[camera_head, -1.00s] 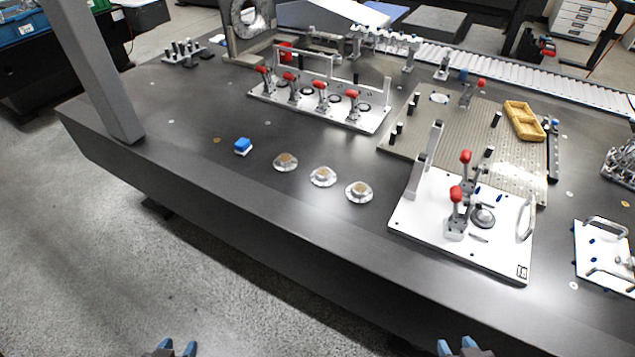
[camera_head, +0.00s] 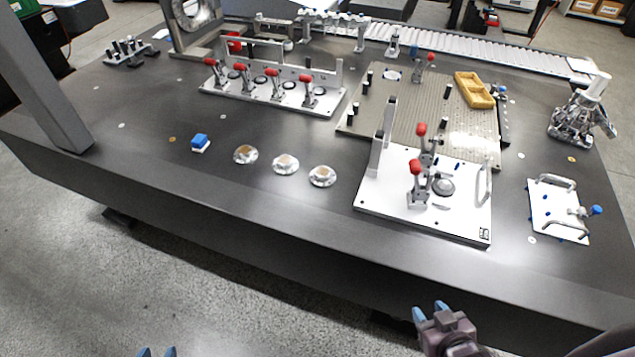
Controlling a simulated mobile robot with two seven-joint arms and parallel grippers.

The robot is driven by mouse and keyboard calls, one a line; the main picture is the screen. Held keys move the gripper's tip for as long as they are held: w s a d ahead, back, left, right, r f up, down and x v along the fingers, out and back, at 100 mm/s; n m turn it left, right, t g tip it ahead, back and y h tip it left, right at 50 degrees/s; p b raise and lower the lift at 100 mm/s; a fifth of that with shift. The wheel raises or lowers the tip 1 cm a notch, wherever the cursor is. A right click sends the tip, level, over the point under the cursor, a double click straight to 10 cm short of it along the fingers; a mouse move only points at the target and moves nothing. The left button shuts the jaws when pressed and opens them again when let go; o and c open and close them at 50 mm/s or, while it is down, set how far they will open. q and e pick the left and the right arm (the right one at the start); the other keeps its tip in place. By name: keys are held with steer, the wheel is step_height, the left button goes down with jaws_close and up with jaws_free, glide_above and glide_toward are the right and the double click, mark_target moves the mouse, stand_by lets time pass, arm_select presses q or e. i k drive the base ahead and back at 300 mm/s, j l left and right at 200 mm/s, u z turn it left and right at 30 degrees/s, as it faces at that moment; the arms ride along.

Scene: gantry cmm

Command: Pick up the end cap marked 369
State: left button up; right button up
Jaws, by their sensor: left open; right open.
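Three round silver end caps with tan centres lie in a row on the dark table: a left one (camera_head: 245,154), a middle one (camera_head: 285,164) and a right one (camera_head: 322,176). Their markings are too small to read, so I cannot tell which is 369. My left gripper (camera_head: 157,352) shows only its blue fingertips at the bottom edge, open and empty. My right gripper (camera_head: 431,312) is open and empty, in front of the table's near edge. Both are well apart from the caps.
A blue-and-white block (camera_head: 200,143) sits left of the caps. A white fixture plate (camera_head: 400,211) with red-handled clamps stands to their right, and a clamp rail (camera_head: 265,104) behind. A grey post (camera_head: 42,85) rises at left. The table's front strip is clear.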

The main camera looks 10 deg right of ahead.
mark_target(323, 176)
steer(key=i+j, duration=0.15)
steer(key=j, duration=0.25)
steer(key=i+j, duration=0.15)
steer(key=j, duration=0.25)
steer(key=i+j, duration=0.15)
steer(key=j, duration=0.25)
steer(key=u, duration=0.05)
